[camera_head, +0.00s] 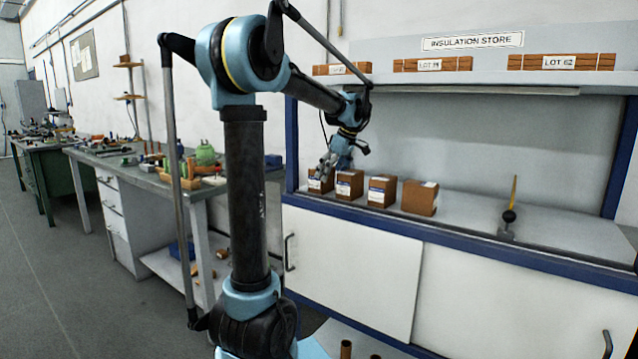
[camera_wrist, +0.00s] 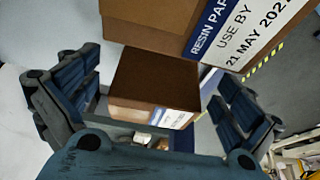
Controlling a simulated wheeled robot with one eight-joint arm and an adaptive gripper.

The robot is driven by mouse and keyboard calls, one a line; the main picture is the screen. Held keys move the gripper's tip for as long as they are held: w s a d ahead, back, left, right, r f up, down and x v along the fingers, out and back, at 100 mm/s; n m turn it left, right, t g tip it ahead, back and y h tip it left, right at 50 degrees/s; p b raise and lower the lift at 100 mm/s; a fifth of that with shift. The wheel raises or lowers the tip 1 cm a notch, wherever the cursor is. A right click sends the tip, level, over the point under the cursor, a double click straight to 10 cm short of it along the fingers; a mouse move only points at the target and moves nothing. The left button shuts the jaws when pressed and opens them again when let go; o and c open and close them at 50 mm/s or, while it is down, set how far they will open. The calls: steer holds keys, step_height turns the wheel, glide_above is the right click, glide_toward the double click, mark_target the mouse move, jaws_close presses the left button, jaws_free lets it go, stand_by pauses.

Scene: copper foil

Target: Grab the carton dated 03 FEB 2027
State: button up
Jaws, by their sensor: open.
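My gripper (camera_head: 328,168) is open at the leftmost carton. In the wrist view my gripper (camera_wrist: 156,84) has its fingers either side of a carton (camera_wrist: 150,82), whose label is too slanted to read.
A shelf marked "INSULATION STORE" (camera_head: 473,41) with brick-like stacks hangs above the counter. A black-knobbed stand with a yellow rod (camera_head: 509,215) is at the right. The counter between it and the cartons is clear. A cluttered workbench (camera_head: 150,165) stands left.

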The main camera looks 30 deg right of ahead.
steer(key=shift+w+a, duration=0.4)
steer(key=shift+w, duration=0.45)
steer(key=shift+w+a, duration=0.3)
steer(key=shift+w, duration=0.3)
steer(key=shift+w+a, duration=0.25)
steer(key=shift+w, duration=0.35)
steer(key=shift+x, duration=1.1)
steer(key=shift+w+a+f, duration=0.1)
steer(key=shift+w+f, duration=0.1)
steer(key=shift+f, duration=0.2)
steer(key=shift+c, duration=0.6)
steer(key=c, duration=1.2)
